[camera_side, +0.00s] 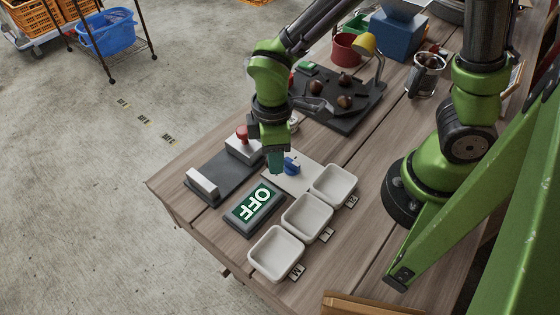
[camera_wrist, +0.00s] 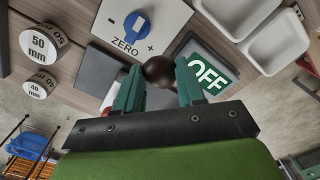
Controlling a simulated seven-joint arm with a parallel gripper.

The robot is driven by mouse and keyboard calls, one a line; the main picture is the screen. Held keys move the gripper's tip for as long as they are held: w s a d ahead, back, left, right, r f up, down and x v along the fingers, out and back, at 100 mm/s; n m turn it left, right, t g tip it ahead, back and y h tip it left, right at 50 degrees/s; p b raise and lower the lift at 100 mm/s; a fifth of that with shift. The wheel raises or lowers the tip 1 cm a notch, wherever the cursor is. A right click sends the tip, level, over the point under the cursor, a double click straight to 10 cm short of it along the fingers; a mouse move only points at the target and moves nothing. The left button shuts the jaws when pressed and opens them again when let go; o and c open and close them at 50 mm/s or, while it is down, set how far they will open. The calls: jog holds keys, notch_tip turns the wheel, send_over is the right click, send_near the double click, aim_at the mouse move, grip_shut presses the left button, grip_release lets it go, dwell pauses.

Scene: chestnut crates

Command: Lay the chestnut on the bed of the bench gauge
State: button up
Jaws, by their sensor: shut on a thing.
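A dark brown chestnut (camera_wrist: 159,71) sits between the two teal fingertips of my gripper (camera_wrist: 160,85) in the wrist view, and the gripper is shut on it. In the side view my gripper (camera_side: 276,160) points down beside the blue-dial panel, and the chestnut cannot be made out there. The bench gauge has a dark flat bed (camera_side: 222,176) to the left of my gripper, with a pale upright jaw (camera_side: 202,183) at its near end and a red-knobbed block (camera_side: 243,147) at its far end. No chestnut shows on the visible bed.
A display reading OFF (camera_side: 252,205) stands below the gripper. A ZERO panel with a blue dial (camera_wrist: 135,24) is close by. White trays (camera_side: 276,254) line the right side. A dark holder (camera_side: 362,108) carries several chestnuts. Round blocks marked 50 mm (camera_wrist: 43,41) and 40 mm (camera_wrist: 41,86) stand nearby.

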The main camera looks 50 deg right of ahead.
send_over(224, 171)
jog(key=shift+w+f, duration=0.1)
jog(key=shift+f, duration=2.2)
jog(key=shift+f, duration=0.15)
jog(key=o, duration=1)
notch_tip(224, 171, up, 12)
jog(key=s+d+r+m+t+y, duration=0.25)
jog(key=s+d+r+m, duration=0.2)
jog(key=d+r, duration=0.5)
jog(key=s+d+m+t, duration=0.1)
jog(key=s+d+m, duration=0.2)
jog(key=s+d+r+m+t, duration=0.1)
jog(key=s+d+m+t, duration=0.1)
jog(key=s+d+m, duration=0.1)
jog(key=s+d+m+t, duration=0.2)
jog(key=s+d+m, duration=0.1)
jog(key=shift+s+r+h, duration=0.1)
jog(key=shift+r+h, duration=0.1)
jog(key=shift+h, duration=0.05)
